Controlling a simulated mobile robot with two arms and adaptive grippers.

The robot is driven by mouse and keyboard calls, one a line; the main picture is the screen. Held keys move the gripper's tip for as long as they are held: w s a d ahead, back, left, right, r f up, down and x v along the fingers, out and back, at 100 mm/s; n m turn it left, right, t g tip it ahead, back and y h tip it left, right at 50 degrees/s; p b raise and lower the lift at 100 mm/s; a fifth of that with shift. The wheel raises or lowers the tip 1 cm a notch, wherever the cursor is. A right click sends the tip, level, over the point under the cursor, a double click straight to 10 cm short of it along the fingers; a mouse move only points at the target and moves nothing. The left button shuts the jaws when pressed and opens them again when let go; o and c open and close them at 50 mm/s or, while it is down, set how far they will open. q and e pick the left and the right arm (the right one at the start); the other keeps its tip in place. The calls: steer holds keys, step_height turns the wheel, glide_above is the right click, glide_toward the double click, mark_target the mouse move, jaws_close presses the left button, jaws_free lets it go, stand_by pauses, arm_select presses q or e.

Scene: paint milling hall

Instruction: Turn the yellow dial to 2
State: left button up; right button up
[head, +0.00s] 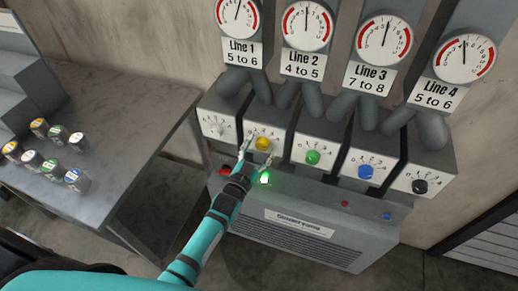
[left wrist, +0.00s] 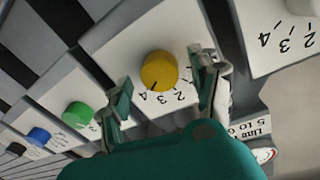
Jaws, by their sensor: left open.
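The yellow dial (head: 263,144) is a round knob on a white plate, second from the left in the row of dials. It also shows in the left wrist view (left wrist: 159,70), with a dark mark on its edge facing the printed numbers. I cannot tell exactly which number the mark meets. My left gripper (head: 255,157) is open in front of this dial. In the left wrist view its fingers (left wrist: 162,92) stand apart, one on each side of the knob, with gaps showing. My right gripper is not in view.
A white dial (head: 217,128) is to the left, and green (head: 313,157), blue (head: 366,172) and black (head: 420,186) dials are to the right. A lit green button (head: 264,178) is below my gripper. A side table (head: 90,190) holds several small capped jars.

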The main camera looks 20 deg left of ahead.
arm_select(q)
steer(key=c, duration=1.2)
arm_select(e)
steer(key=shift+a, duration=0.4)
